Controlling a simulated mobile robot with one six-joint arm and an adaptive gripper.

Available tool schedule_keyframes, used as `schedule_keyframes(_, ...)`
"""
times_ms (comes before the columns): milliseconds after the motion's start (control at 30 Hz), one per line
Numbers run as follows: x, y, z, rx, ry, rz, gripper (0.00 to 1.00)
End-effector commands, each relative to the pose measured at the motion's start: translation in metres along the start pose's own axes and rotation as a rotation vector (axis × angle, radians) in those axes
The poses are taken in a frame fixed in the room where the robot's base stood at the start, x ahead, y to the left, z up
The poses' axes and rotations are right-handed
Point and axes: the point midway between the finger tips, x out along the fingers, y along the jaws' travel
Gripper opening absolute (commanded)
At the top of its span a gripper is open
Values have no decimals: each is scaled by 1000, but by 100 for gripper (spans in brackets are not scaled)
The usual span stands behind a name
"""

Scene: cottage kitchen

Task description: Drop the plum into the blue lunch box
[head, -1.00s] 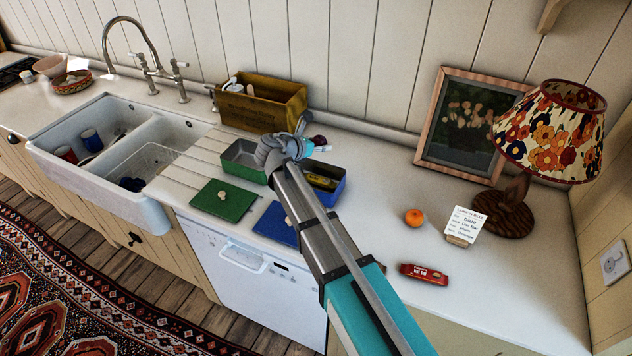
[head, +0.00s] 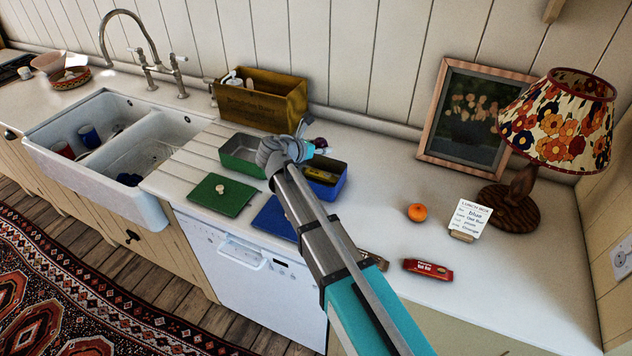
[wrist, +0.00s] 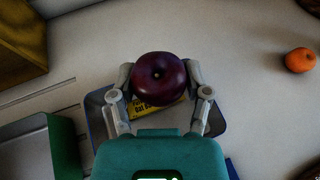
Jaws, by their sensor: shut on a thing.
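A dark purple plum (wrist: 159,79) is held between the two fingers of my gripper (wrist: 160,85) in the wrist view. In the head view the plum (head: 320,142) shows only partly behind my arm. The blue lunch box (head: 330,188) stands open on the counter. It has a yellow packet (wrist: 158,110) inside. In the wrist view the plum appears over the box's far part, with the box's rim (wrist: 217,128) below it; the height of the gap is hard to tell. My wrist hides the near part of the box.
A green box (head: 240,160) stands left of the blue one, with green (head: 221,195) and blue (head: 275,218) lids in front. A wooden crate (head: 262,103) is behind. An orange (head: 417,212), note card (head: 469,219), red bar (head: 428,270) and lamp (head: 555,130) are to the right.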

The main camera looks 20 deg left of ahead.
Motion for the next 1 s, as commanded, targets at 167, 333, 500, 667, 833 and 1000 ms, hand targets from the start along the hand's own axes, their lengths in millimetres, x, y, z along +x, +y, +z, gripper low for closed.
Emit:
schedule_keyframes(167,7,0,-15,0,0,0,16)
schedule_keyframes(333,10,0,-20,1,0,-2,16)
schedule_keyframes(500,10,0,-22,1,0,-2,16)
schedule_keyframes(667,10,0,-22,1,0,-2,16)
schedule_keyframes(833,10,0,-22,1,0,-1,72)
schedule_keyframes(1000,10,0,-22,1,0,-1,100)
